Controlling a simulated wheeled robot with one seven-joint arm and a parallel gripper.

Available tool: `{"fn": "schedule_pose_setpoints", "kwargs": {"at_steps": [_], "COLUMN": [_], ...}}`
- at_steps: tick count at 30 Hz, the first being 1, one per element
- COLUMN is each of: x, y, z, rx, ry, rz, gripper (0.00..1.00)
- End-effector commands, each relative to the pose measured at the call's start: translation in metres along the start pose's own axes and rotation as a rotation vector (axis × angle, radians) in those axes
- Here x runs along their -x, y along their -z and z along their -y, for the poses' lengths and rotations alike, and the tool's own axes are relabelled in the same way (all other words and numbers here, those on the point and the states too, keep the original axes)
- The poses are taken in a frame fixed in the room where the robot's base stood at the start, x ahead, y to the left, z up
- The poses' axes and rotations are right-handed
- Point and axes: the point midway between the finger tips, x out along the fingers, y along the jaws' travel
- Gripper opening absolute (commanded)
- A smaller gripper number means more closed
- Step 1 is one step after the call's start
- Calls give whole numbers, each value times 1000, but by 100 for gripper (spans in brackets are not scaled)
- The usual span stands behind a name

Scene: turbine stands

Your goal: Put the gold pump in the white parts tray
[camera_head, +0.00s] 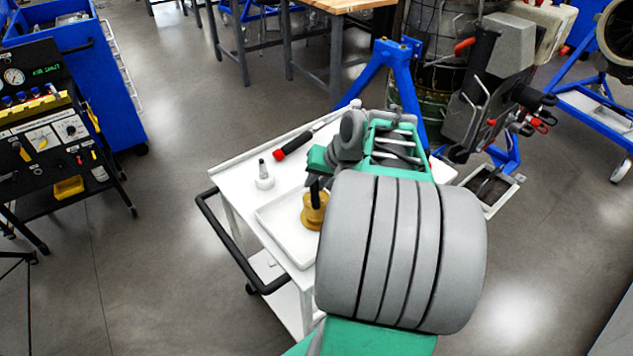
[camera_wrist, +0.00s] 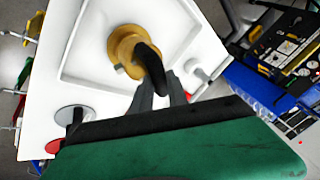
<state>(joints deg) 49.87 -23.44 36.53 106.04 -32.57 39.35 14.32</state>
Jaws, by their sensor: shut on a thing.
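The gold pump (camera_head: 313,217) has a round gold body and a dark upper part. It is over the white parts tray (camera_head: 272,215) on the cart; I cannot tell whether its base touches the tray floor. My gripper (camera_head: 316,181) is above the pump and shut on its dark top. In the wrist view the gold pump (camera_wrist: 127,42) shows within the outline of the white tray (camera_wrist: 72,74), and the fingers (camera_wrist: 160,88) meet its dark curved part. My arm hides the tray's right side in the head view.
A black push handle (camera_head: 236,250) runs along the cart's left side. A blue stand (camera_head: 385,72) is behind the cart.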

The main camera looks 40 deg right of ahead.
Motion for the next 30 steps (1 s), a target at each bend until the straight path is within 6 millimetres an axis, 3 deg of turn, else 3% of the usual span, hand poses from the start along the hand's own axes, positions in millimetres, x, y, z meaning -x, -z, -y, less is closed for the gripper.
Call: {"fn": "schedule_pose_setpoints", "kwargs": {"at_steps": [1,14,15,23,30], "x": [-12,-14,-14,-10,-10], "y": [-13,-14,-14,-10,-10], "z": [-3,-5,-5,-5,-5], "rx": [-8,-11,-11,-11,-11], "ry": [3,2,2,0,0], "rz": [32,35,34,23,23], "gripper": [0,0,23,44,49]}}
